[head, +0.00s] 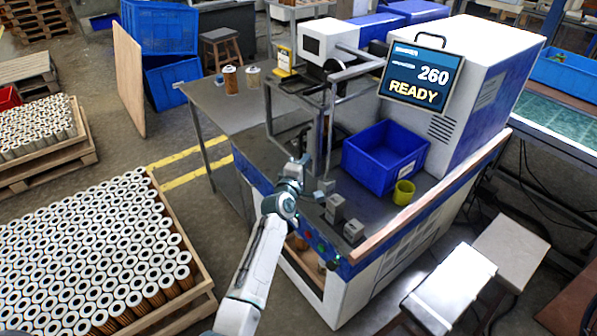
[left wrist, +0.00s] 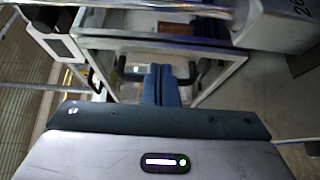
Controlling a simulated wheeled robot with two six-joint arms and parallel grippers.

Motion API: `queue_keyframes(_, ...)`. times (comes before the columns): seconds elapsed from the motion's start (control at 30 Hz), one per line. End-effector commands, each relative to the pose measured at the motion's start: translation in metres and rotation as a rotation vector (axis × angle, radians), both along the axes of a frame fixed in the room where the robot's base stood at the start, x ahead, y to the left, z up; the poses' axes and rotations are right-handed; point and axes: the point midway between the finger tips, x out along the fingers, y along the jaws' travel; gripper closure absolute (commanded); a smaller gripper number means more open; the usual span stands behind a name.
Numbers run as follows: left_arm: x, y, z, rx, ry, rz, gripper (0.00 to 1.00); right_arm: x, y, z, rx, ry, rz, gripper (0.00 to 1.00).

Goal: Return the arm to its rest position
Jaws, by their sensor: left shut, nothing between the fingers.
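My left arm (head: 262,255) reaches in from the bottom of the head view. My left gripper (head: 320,192) is over the front part of the machine bench, close to small grey metal blocks (head: 336,208). In the left wrist view its two blue-grey fingers (left wrist: 161,86) are together with nothing between them. Beyond them, the left wrist view shows a metal frame (left wrist: 222,78). My right gripper is in neither view.
The machine's metal frame (head: 270,110) stands just beyond the gripper. A blue bin (head: 372,172) and a yellow cup (head: 403,193) are to the right on the bench. The screen (head: 421,82) reads 260 READY. A pallet of filter cartridges (head: 95,250) is at the left.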

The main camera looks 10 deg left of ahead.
Motion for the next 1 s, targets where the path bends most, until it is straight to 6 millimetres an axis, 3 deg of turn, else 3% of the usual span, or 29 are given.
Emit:
queue_keyframes(0.1, -0.026, 0.004, -0.001, 0.0, 0.001, 0.001, 1.0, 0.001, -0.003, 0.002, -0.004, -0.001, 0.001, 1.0)
queue_keyframes(0.3, -0.058, 0.008, -0.001, 0.0, 0.0, 0.001, 1.0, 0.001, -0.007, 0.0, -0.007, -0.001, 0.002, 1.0)
queue_keyframes(0.67, -0.074, 0.01, -0.007, 0.012, 0.011, 0.0, 1.0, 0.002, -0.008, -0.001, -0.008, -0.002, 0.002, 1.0)
queue_keyframes(0.77, -0.078, 0.012, -0.036, 0.062, 0.054, 0.0, 1.0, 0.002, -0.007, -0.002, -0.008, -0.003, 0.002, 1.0)
queue_keyframes(0.87, -0.09, 0.016, -0.09, 0.159, 0.134, -0.006, 1.0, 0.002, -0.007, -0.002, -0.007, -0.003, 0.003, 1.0)
queue_keyframes(1.0, -0.122, 0.025, -0.182, 0.339, 0.273, -0.036, 1.0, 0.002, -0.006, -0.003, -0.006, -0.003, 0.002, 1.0)
